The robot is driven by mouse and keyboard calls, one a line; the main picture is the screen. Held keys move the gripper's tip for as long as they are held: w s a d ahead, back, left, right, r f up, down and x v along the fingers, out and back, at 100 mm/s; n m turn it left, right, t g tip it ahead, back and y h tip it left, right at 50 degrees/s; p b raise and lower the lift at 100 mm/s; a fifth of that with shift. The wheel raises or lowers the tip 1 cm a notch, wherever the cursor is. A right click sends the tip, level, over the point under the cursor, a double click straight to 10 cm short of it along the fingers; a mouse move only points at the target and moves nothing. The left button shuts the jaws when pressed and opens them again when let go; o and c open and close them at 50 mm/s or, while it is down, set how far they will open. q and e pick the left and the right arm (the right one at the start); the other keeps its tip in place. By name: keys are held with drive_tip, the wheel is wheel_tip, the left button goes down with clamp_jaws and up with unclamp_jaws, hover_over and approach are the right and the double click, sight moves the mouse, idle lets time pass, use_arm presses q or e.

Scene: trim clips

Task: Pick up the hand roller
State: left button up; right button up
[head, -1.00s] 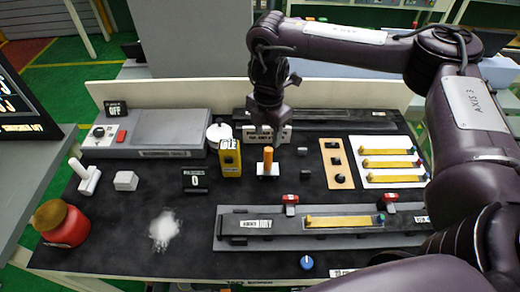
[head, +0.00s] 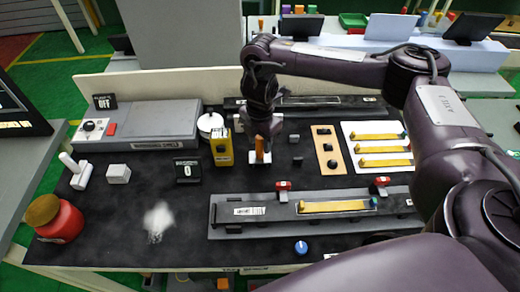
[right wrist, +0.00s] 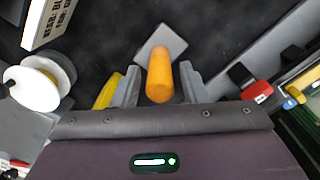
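In the right wrist view, my right gripper (right wrist: 158,88) is open, one finger on each side of the handle, with gaps showing. My left gripper is out of view.
A yellow box-like device (head: 221,150) stands close to the left of the handle, with a white round spool (head: 208,122) behind it. A grey fixture rail (head: 235,226) with red clamps lies in front. A tan button panel (head: 328,150) is to the right.

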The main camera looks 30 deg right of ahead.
drive_tip(key=shift+c, duration=1.2)
clamp_jaws()
drive_tip(key=shift+r, duration=0.15)
drive_tip(key=shift+w+r, duration=0.1)
drive_tip(key=shift+r, duration=0.2)
wheel_tip(320, 180, up, 19)
drive_tip(key=p, duration=0.2)
